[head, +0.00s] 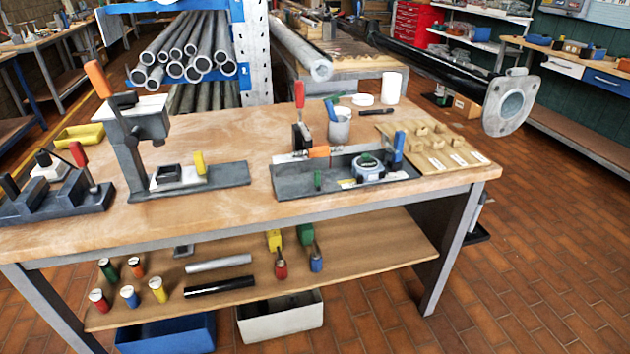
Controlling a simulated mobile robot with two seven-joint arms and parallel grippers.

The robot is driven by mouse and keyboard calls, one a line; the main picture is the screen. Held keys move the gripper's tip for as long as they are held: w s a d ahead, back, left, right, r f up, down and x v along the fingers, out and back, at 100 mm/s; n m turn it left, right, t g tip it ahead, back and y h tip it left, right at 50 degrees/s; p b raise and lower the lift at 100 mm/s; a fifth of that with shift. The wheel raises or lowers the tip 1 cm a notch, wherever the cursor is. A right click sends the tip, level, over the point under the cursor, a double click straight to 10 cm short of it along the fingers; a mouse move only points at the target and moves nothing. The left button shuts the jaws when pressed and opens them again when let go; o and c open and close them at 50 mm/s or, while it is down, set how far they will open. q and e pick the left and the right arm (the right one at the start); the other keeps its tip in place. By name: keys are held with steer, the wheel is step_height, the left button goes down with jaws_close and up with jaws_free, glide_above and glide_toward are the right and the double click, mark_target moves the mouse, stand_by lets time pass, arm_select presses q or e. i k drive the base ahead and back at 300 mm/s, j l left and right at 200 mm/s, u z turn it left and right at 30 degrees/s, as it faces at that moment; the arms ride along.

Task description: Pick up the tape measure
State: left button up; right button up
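The tape measure (368,167) is a rounded grey and light-blue case with a dark top. It sits in the right part of a shallow dark grey tray (296,184) on the workbench. A blue upright item (398,147) stands close on its right, and an orange-and-grey tool (319,152) lies along the tray's back edge to its left. The tape measure's front and top show clearly. Neither of my grippers is in the head view.
The wooden workbench (235,120) carries a lever press (138,125) at left, a grey cup (340,126) with a blue item behind the tray, and a wooden board (440,147) to the right. The bench's front edge is clear. A lower shelf (375,240) holds coloured parts.

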mark_target(371, 171)
steer(key=i+l+u, duration=0.15)
steer(key=i+l, duration=0.25)
steer(key=i+l+u, duration=0.2)
steer(key=i+l, duration=0.15)
steer(key=i+l+u, duration=0.15)
steer(key=i+l, duration=0.15)
steer(key=l, duration=0.3)
